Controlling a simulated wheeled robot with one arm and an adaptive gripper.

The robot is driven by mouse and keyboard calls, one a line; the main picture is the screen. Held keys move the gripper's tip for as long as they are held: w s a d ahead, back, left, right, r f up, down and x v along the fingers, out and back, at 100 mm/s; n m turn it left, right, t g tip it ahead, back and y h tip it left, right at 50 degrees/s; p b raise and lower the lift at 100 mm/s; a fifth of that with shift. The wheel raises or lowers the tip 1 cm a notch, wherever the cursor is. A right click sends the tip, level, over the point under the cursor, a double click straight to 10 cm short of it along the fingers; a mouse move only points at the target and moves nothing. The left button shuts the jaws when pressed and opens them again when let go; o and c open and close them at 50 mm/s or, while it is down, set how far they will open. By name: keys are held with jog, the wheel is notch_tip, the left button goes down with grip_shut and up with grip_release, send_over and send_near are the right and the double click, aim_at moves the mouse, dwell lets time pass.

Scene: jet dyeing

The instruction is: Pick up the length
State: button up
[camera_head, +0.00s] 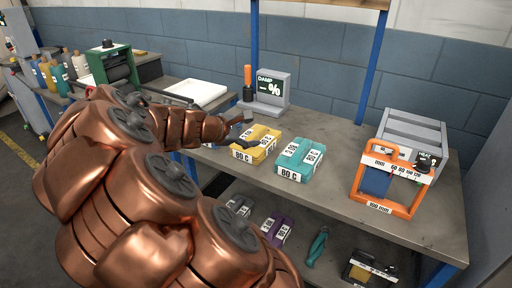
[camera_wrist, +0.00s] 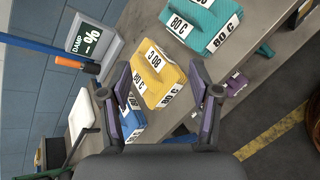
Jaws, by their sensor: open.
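Three folded fabric lengths lie on the grey bench. The yellow length (camera_head: 268,140), with white "80 C" labels, also shows in the wrist view (camera_wrist: 155,72). The teal length (camera_head: 293,155), also labelled "80 C", lies to its right and shows at the top of the wrist view (camera_wrist: 205,20). A blue length (camera_wrist: 133,117) is partly hidden behind a finger in the wrist view. My gripper (camera_head: 250,130) is open and empty over the yellow length. In the wrist view its fingers (camera_wrist: 162,82) stand on either side of the yellow length, apparently above it.
A damp meter (camera_head: 268,92) with an orange-handled probe stands behind the lengths. An orange-framed heat unit (camera_head: 385,185) stands at the right. A lower shelf holds purple (camera_head: 277,229) and grey pieces and a green tool (camera_head: 317,246). Bench surface right of the teal length is clear.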

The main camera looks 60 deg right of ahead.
jog(key=w+d+f+n+h+b, duration=0.1)
jog(key=w+d+f+n+h, duration=0.1)
jog(key=w+d+f+n, duration=0.3)
jog(key=n+t+b, duration=0.2)
jog(key=n+t, duration=0.1)
jog(key=n, duration=0.3)
send_near(255, 132)
jog(key=shift+x, duration=4.75)
jog(key=shift+f, duration=0.1)
jog(key=shift+c, duration=0.2)
grip_shut()
